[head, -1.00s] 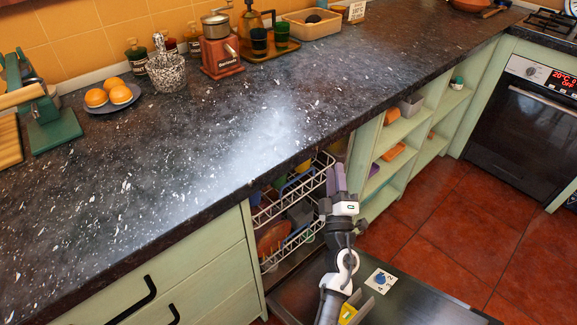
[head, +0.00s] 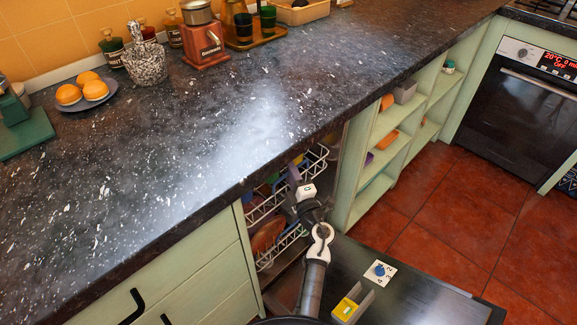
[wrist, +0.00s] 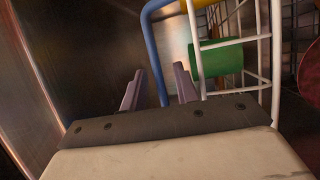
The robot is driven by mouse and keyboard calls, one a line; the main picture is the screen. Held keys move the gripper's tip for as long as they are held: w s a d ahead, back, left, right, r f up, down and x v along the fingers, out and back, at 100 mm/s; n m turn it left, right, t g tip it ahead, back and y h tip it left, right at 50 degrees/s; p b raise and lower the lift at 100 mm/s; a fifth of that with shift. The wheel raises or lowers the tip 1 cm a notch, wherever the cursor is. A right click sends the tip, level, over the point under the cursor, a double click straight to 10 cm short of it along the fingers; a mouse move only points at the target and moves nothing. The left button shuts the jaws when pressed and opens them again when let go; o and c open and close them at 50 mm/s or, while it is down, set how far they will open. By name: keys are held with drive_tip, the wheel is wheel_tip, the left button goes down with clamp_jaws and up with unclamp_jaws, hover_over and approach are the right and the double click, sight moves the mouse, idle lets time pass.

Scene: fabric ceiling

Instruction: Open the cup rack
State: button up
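The cup rack (head: 315,162) is the upper white wire rack in the open dishwasher under the counter. It shows close up on the right of the wrist view (wrist: 276,60), with a blue bar (wrist: 147,32) running down from the top. My gripper (head: 294,174) is at the front of this rack, its fingers partly hidden under the counter edge. In the wrist view its two purple fingers (wrist: 158,88) are apart, with the blue bar seen between them. I cannot tell whether they touch it. A green cup-like thing (wrist: 216,62) sits in the rack.
The lower rack (head: 292,237) holds a brown plate (head: 267,237). The dishwasher door (head: 410,300) lies open below my arm. Counter edge overhangs the racks. Green open shelves (head: 378,160) stand to the right. Red floor (head: 450,220) beyond is free.

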drive_tip(key=shift+x, duration=1.3)
clamp_jaws()
